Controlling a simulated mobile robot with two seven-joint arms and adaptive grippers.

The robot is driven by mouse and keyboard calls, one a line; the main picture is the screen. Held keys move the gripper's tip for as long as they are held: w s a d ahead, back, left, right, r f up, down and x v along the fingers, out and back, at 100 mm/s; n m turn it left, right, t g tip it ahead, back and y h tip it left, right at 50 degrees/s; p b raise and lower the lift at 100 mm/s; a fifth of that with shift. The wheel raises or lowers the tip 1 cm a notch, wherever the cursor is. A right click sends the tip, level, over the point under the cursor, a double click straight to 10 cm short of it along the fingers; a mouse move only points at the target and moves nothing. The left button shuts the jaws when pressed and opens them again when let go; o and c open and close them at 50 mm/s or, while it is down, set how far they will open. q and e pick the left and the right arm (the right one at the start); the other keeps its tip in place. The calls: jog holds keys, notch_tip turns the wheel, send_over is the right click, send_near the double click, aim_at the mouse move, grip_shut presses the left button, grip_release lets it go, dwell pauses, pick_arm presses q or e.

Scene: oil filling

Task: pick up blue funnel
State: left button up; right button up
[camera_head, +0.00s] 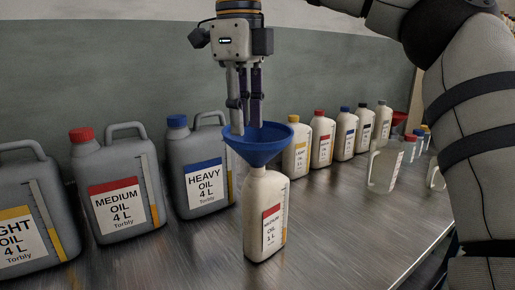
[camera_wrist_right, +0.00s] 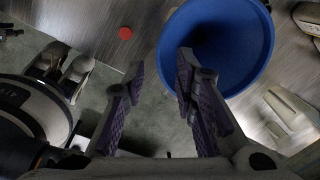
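The blue funnel (camera_head: 258,150) sits upright, its wide mouth up, in the neck of a cream bottle (camera_head: 265,215) with a red-banded "Medium oil 1 L" label. Its spout is hidden in the bottle. My right gripper (camera_head: 246,129) points down at the funnel's back rim with its fingers apart. In the right wrist view the funnel (camera_wrist_right: 232,75) fills the upper right; one finger of the right gripper (camera_wrist_right: 161,63) overlaps the mouth and the other is outside it. I cannot tell whether either finger touches the rim. My left gripper is not in view.
Grey 4 L jugs, heavy (camera_head: 199,160), medium (camera_head: 117,185) and light (camera_head: 28,220), stand at the left. Several small cream bottles (camera_head: 321,142) line the back right. A pale jug (camera_head: 384,168) stands farther right. The metal table (camera_head: 345,225) is clear at the front right.

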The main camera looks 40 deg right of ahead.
aim_at(257, 146)
notch_tip(257, 146, down, 4)
jog(key=shift+w+r, duration=0.15)
jog(key=shift+r, duration=0.05)
grip_shut()
